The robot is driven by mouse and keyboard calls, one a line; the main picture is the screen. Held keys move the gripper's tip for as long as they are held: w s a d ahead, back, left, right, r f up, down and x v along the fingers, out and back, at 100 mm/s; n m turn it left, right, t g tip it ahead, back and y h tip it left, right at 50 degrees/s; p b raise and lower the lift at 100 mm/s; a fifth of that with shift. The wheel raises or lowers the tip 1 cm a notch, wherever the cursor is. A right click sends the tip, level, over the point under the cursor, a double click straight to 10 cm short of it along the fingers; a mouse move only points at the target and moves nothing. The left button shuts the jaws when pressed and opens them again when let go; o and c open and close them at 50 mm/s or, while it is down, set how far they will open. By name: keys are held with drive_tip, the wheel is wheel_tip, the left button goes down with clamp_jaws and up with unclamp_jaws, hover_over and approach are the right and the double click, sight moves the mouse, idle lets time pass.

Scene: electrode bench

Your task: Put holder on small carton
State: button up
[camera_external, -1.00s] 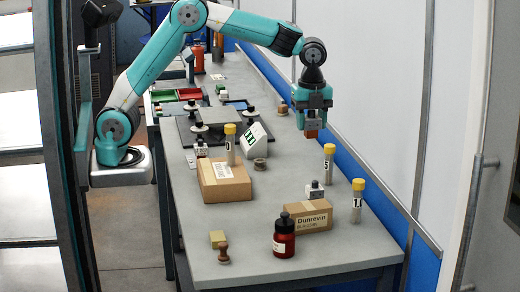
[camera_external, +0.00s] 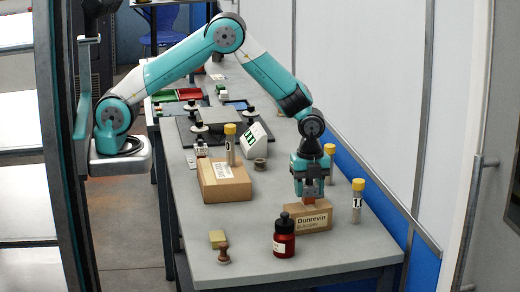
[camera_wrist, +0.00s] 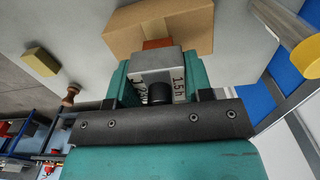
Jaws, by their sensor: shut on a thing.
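The holder (camera_wrist: 157,62) is a grey block with a black knob and a red-brown lower part. My gripper (camera_external: 311,182) is shut on it, one teal finger on each side in the wrist view. The small carton (camera_external: 302,219), marked Dunrevin, stands directly below; its brown top also shows in the wrist view (camera_wrist: 180,27). The holder's red-brown underside is at the carton's top, near its back edge in the external view. I cannot tell whether it touches. My gripper hides part of the carton's back and what lies behind it.
A dark red bottle (camera_external: 284,236) stands close left of the carton, and a yellow-capped tube (camera_external: 357,202) close right. Another tube (camera_external: 329,168) is behind. A larger carton (camera_external: 224,184), stamp (camera_external: 223,254) and yellow block (camera_external: 217,239) are farther left. The front bench surface is mostly free.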

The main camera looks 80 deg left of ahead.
drive_tip(key=shift+f, duration=0.35)
drive_tip(key=shift+f, duration=0.1)
drive_tip(key=shift+f, duration=0.1)
drive_tip(key=o, duration=1.2)
